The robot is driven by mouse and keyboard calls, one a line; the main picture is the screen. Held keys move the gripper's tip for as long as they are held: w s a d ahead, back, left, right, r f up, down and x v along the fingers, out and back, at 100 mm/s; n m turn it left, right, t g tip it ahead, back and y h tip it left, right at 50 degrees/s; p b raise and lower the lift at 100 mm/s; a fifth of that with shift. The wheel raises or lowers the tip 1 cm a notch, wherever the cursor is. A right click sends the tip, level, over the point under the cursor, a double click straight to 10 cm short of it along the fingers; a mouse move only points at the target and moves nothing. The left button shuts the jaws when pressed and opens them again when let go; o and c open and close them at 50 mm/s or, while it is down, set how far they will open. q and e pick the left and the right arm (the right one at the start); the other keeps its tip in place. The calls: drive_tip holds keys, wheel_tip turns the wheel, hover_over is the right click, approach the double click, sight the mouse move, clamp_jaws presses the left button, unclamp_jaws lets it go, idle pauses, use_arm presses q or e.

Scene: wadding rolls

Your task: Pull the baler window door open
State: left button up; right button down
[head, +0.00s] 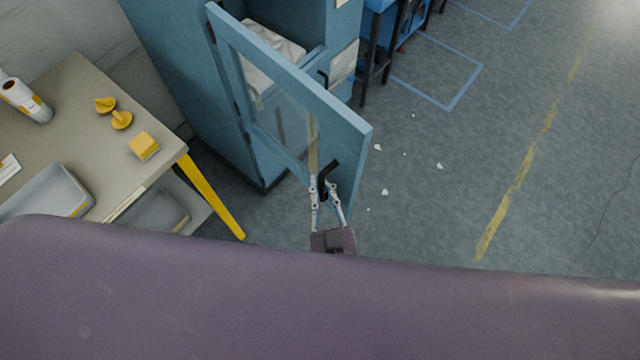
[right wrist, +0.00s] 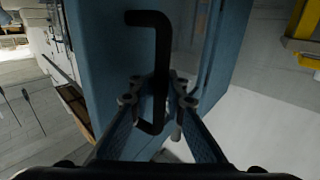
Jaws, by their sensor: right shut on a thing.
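The blue baler window door (head: 345,120) stands swung out from the blue baler cabinet (head: 185,75), with its clear pane facing left. Its black handle (head: 328,170) is near the free edge. My right gripper (head: 324,186) is shut on this handle. In the right wrist view the fingers (right wrist: 158,95) close around the upright bar of the black handle (right wrist: 160,55), with the blue door behind it. White wadding (head: 270,50) shows inside the cabinet. My left gripper is not in view.
A beige table (head: 75,115) with yellow legs stands at the left, holding a bottle (head: 25,100), yellow knobs, a yellow block (head: 143,146) and a grey tray (head: 50,190). Open floor lies to the right, with small white scraps near the door. A blue rack (head: 385,40) stands behind.

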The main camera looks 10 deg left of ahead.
drive_tip(key=shift+s+d+f, duration=0.2)
drive_tip(key=shift+d+f, duration=0.05)
drive_tip(key=shift+f, duration=0.25)
drive_tip(key=c, duration=2.2)
unclamp_jaws()
drive_tip(key=shift+o, duration=1.1)
drive_tip(key=shift+s+d+r, duration=0.15)
drive_tip(key=shift+r, duration=0.15)
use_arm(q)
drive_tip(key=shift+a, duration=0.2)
use_arm(e)
drive_tip(key=v, duration=1.2)
drive_tip(key=shift+r, duration=0.15)
